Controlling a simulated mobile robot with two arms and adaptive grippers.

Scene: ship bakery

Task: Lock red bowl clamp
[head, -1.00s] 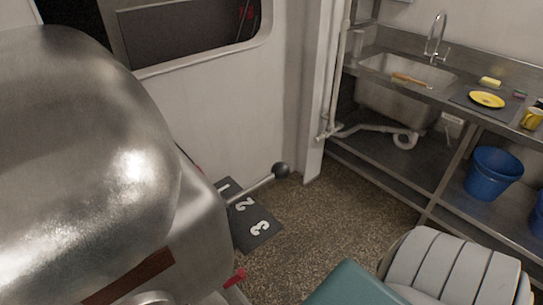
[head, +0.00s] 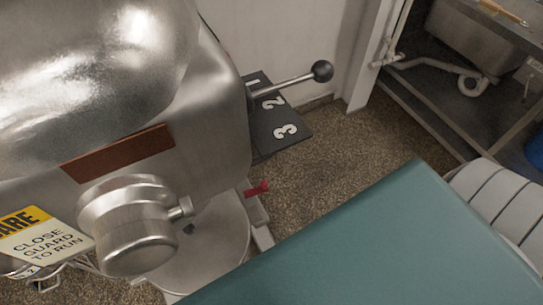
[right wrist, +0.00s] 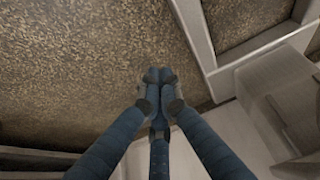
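The red bowl clamp (head: 257,188) is a small red lever low on the side of the steel mixer (head: 200,100), in the middle of the head view. It sits above a pale metal bracket, right of the round bowl area. Whether it is locked cannot be told. My right gripper (right wrist: 159,76) shows in the right wrist view with its blue fingers drawn together at the tips. Nothing shows between them, and the speckled floor lies beyond. The clamp is not visible in that view. Neither gripper shows in the head view.
A black-knobbed lever (head: 322,71) sticks out over a dark plate numbered 1 to 3 (head: 277,122). A steel hub (head: 135,225) and a guard sign (head: 38,240) are at lower left. A sink bench (head: 450,100) stands at upper right. Speckled floor (head: 340,150) is open between.

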